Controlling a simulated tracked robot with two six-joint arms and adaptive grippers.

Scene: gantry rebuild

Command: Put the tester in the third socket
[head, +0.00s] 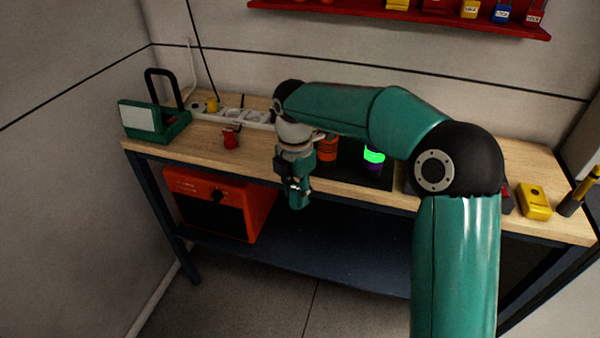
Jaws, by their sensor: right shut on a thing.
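A white socket strip (257,117) lies along the back of the workbench, partly hidden by my right arm. A small yellow plug-like piece (211,104) is at its left end. A small red piece (231,138) stands on the wood in front of the strip. My right gripper (297,194) points down at the bench's front edge, apart from the strip. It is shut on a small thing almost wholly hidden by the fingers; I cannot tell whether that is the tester. My left gripper is out of view.
A green lamp-like device (172,127) stands at the bench's left end. An orange cylinder (327,149) and a lit green one (374,155) are on a black mat. A yellow meter (534,201) lies right. An orange box (222,203) sits on the lower shelf.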

